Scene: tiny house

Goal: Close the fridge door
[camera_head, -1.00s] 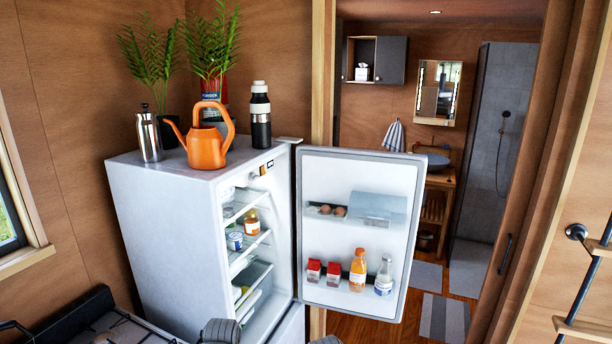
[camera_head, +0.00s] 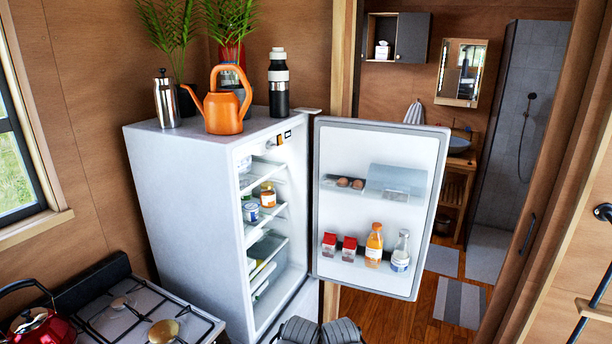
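The white fridge (camera_head: 190,200) stands against the wood wall, left of the middle of the head view. Its door (camera_head: 325,262) is wide open, swung out to the right, with its shelved inner side facing me. The door racks hold eggs, two red cartons, an orange bottle and a clear bottle. Jars and packs sit on the inner shelves. At the bottom edge, below the fridge opening, two dark grey ribbed parts show that look like mine. I cannot make out fingertips, and nothing of mine visibly touches the door.
A gas stove (camera_head: 120,315) with a red kettle (camera_head: 38,330) is at the lower left. An orange watering can (camera_head: 222,112), a steel flask (camera_head: 166,104) and a black bottle (camera_head: 279,90) stand on the fridge. Wood floor (camera_head: 385,318) shows below the door.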

